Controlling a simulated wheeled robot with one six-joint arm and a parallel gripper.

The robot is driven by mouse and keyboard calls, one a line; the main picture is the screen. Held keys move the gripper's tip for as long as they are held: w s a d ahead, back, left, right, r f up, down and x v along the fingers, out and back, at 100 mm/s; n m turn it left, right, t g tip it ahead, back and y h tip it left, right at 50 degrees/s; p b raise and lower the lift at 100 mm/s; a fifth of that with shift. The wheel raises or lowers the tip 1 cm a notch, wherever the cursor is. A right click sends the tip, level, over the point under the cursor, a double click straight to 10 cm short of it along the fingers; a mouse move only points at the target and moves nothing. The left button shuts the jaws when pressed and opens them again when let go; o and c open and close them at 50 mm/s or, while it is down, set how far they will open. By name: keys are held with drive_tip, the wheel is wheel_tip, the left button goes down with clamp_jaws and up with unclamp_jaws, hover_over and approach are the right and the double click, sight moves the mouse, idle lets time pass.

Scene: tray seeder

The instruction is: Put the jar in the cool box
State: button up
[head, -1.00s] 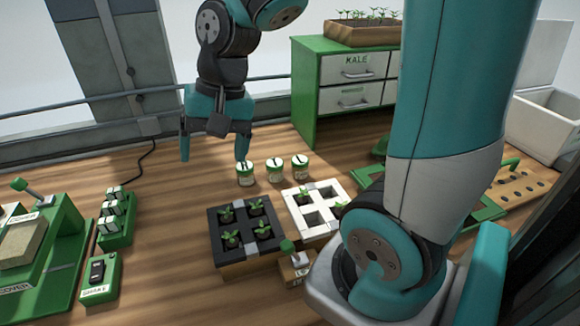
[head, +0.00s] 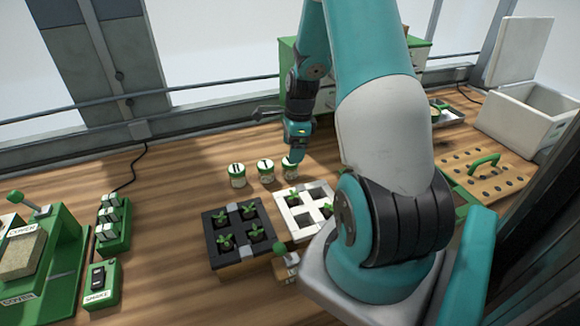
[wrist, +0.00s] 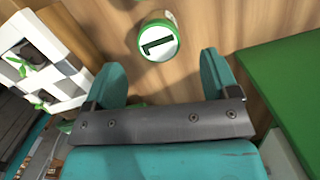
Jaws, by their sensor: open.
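Three small white jars with green-rimmed lids stand in a row on the bench: a left jar (head: 237,175), a middle jar (head: 266,171) and a right jar (head: 290,168). My gripper (head: 295,155) is at the right jar and partly covers it. In the wrist view my gripper (wrist: 162,80) is open and empty, with one jar (wrist: 158,42) just beyond the fingertips, roughly centred between them; a dark bar marks its lid. The white cool box (head: 527,122) stands at the far right with its lid (head: 533,52) raised.
A black seedling tray (head: 218,252) and a white tray (head: 290,229) stand in front of the jars. The white tray also shows in the wrist view (wrist: 62,75). A wooden board with holes and a green handle (head: 500,190) lies before the cool box.

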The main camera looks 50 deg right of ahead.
sight(289, 167)
drive_tip(key=shift+w+a+f+p, duration=0.15)
drive_tip(key=shift+f+p, duration=0.15)
drive_tip(key=shift+f, duration=0.95)
drive_tip(key=shift+w+a+f+p, duration=0.15)
drive_tip(key=shift+f+p, duration=0.15)
drive_tip(key=shift+f, duration=0.9)
drive_tip(key=shift+w+a+f+p, duration=0.15)
drive_tip(key=shift+f+p, duration=0.15)
drive_tip(key=shift+f, duration=0.95)
drive_tip(key=shift+s, duration=0.1)
drive_tip(key=c, duration=1.1)
